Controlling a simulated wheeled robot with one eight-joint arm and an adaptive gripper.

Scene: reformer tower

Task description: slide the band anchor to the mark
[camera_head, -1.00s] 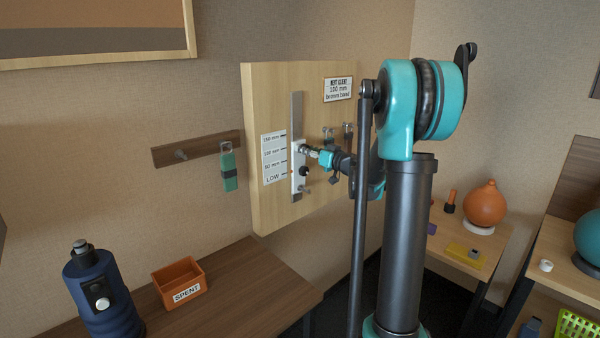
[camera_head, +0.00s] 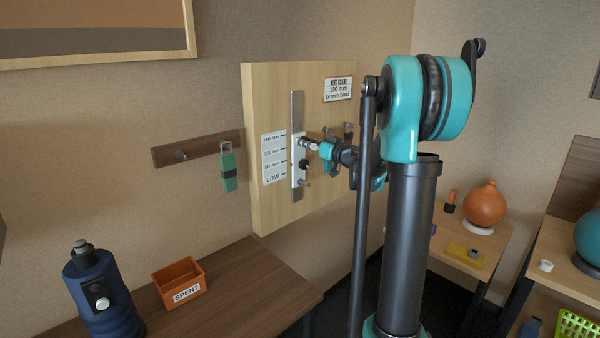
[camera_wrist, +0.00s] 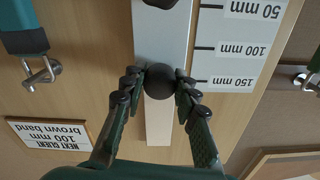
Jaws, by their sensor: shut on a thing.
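The band anchor is a pale carriage (camera_head: 299,177) on an upright grey rail (camera_head: 297,105) fixed to a wooden board. In the wrist view, which is upside down, the carriage (camera_wrist: 163,40) shows with the rail (camera_wrist: 159,125) beyond it. My gripper (camera_wrist: 160,82) is shut on a round black knob (camera_wrist: 167,79) at the carriage's upper end. In the head view my gripper (camera_head: 314,146) hides this knob. A small red spot on the carriage's left edge looks near the 50 mm line of the scale (camera_head: 273,158); the exact reading is unclear.
A card (camera_head: 338,90) reads "next client, 100 mm, brown band". A green band (camera_head: 229,172) hangs on the wall rail at left. An orange "SPENT" bin (camera_head: 180,283) and a dark blue bottle-like object (camera_head: 103,295) stand on the table below.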

